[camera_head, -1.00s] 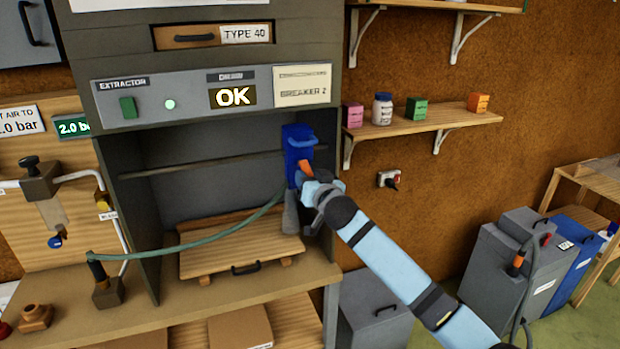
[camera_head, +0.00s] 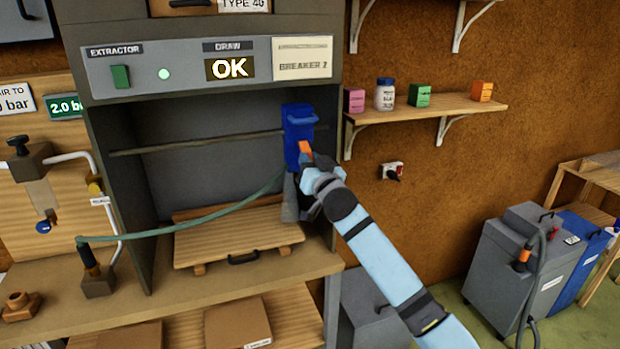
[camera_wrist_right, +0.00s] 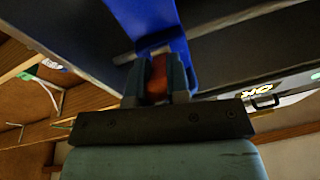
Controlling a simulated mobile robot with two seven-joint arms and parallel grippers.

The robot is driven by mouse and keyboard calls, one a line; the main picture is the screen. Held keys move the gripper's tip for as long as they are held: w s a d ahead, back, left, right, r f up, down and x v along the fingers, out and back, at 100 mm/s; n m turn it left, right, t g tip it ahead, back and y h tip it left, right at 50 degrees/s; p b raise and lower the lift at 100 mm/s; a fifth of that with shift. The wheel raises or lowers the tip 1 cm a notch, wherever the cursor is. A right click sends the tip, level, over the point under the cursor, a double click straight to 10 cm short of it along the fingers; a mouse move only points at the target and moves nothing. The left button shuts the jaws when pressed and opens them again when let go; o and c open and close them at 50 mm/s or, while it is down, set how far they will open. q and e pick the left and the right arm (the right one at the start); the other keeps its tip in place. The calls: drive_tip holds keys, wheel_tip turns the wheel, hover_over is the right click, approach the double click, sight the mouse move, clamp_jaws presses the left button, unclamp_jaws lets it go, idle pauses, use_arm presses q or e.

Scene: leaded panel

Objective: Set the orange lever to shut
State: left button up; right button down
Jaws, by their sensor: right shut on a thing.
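The orange lever (camera_head: 305,150) is on the front of a blue unit (camera_head: 297,128) that hangs at the right side of the extractor cabinet's opening. My right gripper (camera_head: 308,165) is at the lever, with its arm coming in from the lower right. In the right wrist view the lever (camera_wrist_right: 159,78) shows red-orange between the two fingers, and the gripper is shut on it. The blue unit (camera_wrist_right: 165,25) rises just beyond the fingers there. Most of the lever is hidden by the fingers. My left gripper is not in view.
A green hose (camera_head: 190,228) runs across the opening above a wooden board (camera_head: 240,240) with a black handle. The panel above (camera_head: 190,85) reads OK beside a lit lamp. A shelf (camera_head: 440,108) with small boxes and a jar is to the right. Grey and blue machines (camera_head: 515,265) stand far right.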

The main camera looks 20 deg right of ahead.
use_arm(q)
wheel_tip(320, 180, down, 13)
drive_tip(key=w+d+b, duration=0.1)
drive_tip(key=b, duration=1.8)
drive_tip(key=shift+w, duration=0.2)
use_arm(e)
drive_tip(key=shift+w+f+n+t+y, duration=0.2)
drive_tip(key=shift+w+f+t, duration=0.3)
drive_tip(key=shift+t, duration=0.7)
drive_tip(key=shift+w+f+n+t+y, duration=0.15)
drive_tip(key=shift+w+f+t+y, duration=0.3)
drive_tip(key=shift+t, duration=0.75)
drive_tip(key=shift+w+f+n+t+y, duration=0.15)
drive_tip(key=shift+w+f+t, duration=0.3)
drive_tip(key=shift+t, duration=0.75)
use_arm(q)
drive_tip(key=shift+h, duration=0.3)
use_arm(e)
drive_tip(key=c, duration=1.1)
unclamp_jaws()
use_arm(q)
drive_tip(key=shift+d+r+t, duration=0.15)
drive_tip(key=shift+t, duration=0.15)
